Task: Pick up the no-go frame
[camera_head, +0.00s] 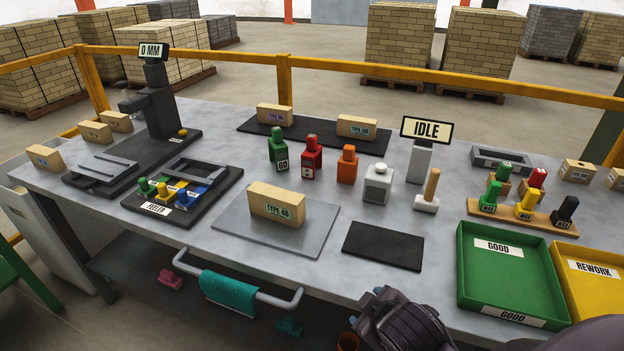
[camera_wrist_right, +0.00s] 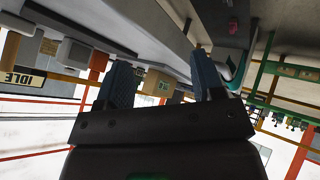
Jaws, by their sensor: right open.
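A green block labelled GO (camera_head: 278,149) stands upright on the grey bench. Just right of it stands a red block (camera_head: 311,158) of similar shape with a small label I cannot read; it appears to be the no-go piece. My right gripper (camera_head: 372,294) is at the bench's front edge, well in front of both blocks. In the right wrist view my right gripper (camera_wrist_right: 163,78) has its two blue fingers apart with nothing held between them. My left gripper is not in view.
An orange block (camera_head: 347,164) and a white weight (camera_head: 377,184) stand right of the red block. A TYPE 40 brick (camera_head: 277,204) lies on a grey plate in front. A dark mat (camera_head: 383,246) is empty. A green GOOD tray (camera_head: 512,262) is at right.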

